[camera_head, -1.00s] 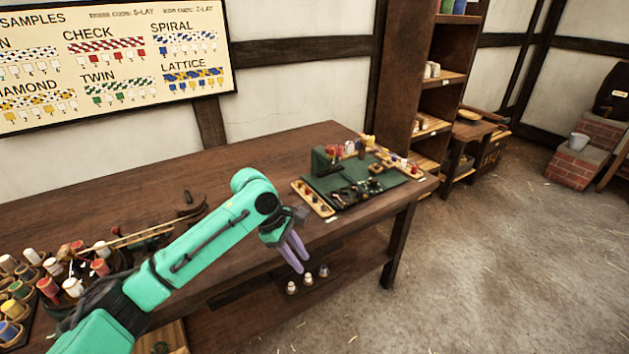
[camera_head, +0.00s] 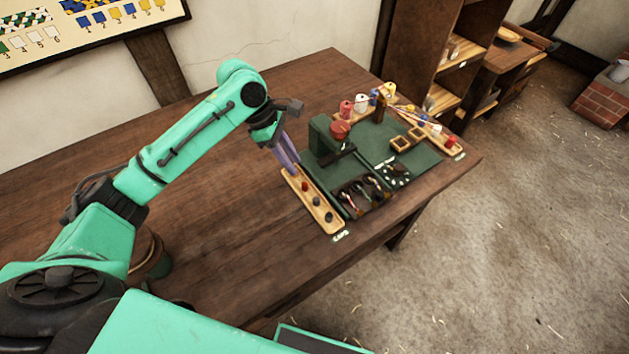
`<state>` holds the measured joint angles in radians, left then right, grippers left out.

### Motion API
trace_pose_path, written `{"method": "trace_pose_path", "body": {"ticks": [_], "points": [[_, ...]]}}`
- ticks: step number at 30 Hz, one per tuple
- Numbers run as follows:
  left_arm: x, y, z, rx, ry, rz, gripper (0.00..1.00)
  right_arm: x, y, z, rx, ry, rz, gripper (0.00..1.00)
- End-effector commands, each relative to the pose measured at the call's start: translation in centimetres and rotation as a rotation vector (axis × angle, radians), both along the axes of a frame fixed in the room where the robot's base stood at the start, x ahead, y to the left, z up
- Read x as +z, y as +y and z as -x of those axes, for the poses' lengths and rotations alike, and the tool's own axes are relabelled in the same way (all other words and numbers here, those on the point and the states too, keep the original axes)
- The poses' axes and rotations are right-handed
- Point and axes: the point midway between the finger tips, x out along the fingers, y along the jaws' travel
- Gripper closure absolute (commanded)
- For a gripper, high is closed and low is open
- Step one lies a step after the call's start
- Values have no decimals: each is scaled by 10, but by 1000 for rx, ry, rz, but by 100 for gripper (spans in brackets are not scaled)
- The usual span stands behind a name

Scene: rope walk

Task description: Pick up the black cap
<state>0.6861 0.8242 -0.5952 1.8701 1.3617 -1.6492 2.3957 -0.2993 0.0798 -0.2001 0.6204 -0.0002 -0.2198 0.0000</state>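A wooden strip (camera_head: 312,213) holding several small caps lies along the left side of the green mat, with a small label at its near end. Two dark caps sit toward the near end, one in the middle (camera_head: 316,202) and one nearest the label (camera_head: 328,217); at this size I cannot tell which is black. A red cap (camera_head: 304,187) sits farther back. My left gripper (camera_head: 294,170) points down at the far end of the strip, its purple fingers slightly apart and empty, partly covering that end. My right gripper is out of view.
The green mat (camera_head: 372,146) carries a dark green block-like stand (camera_head: 323,134), a tray of tools (camera_head: 362,195) and small wooden frames (camera_head: 407,140). Coloured spools (camera_head: 361,103) stand behind. The table (camera_head: 230,225) is bare left of the strip.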

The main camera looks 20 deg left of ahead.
Motion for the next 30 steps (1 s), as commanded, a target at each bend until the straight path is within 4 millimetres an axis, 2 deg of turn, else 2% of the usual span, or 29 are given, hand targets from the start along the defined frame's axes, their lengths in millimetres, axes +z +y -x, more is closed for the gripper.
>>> {"method": "trace_pose_path", "body": {"ticks": [7,14,18,21,26,27,29,30], "points": [[-57,-25,0,-2,4,0,68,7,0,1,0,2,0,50],[-86,-39,-1,-2,2,-1,68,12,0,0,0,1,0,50],[-111,-51,-1,-2,2,-1,68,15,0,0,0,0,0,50],[-120,-55,-1,-2,-1,-1,68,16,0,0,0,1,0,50],[-121,-55,-1,-1,-2,-1,68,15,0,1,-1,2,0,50],[-121,-55,-1,-1,-2,-1,76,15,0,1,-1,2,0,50],[-121,-55,-1,-1,-2,-1,99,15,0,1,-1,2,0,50],[-121,-55,-1,-1,-2,-1,100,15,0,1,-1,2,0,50]]}}
